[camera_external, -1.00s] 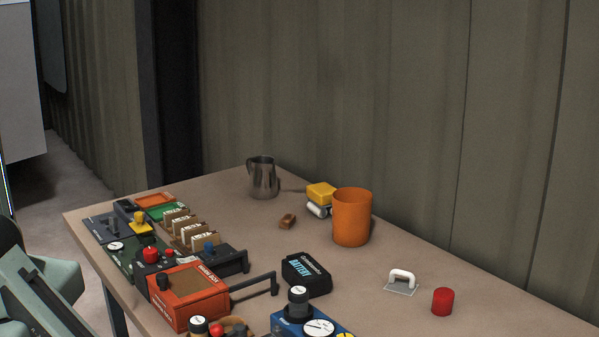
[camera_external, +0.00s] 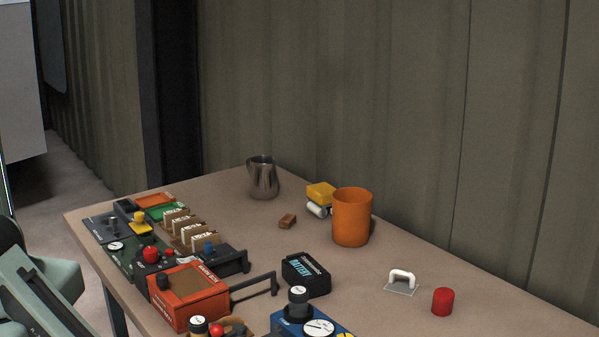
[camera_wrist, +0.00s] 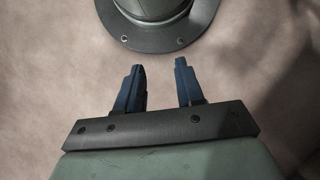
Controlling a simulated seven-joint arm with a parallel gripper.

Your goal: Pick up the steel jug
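The steel jug (camera_external: 263,178) stands upright at the far end of the table in the external view. It is grey metal with a handle or spout on its left side. My gripper (camera_wrist: 160,78) shows in the wrist view with its two blue fingers apart and nothing between them. Below it in that view are bare tabletop and, ahead of the fingertips, a round dark flange with bolts that is part of my own arm. The jug does not show in the wrist view. The gripper itself is not visible in the external view.
An orange cup (camera_external: 351,217), a yellow block (camera_external: 321,193) and a small brown block (camera_external: 288,221) stand right of the jug. Control boxes, including an orange one (camera_external: 188,296), line the left edge.

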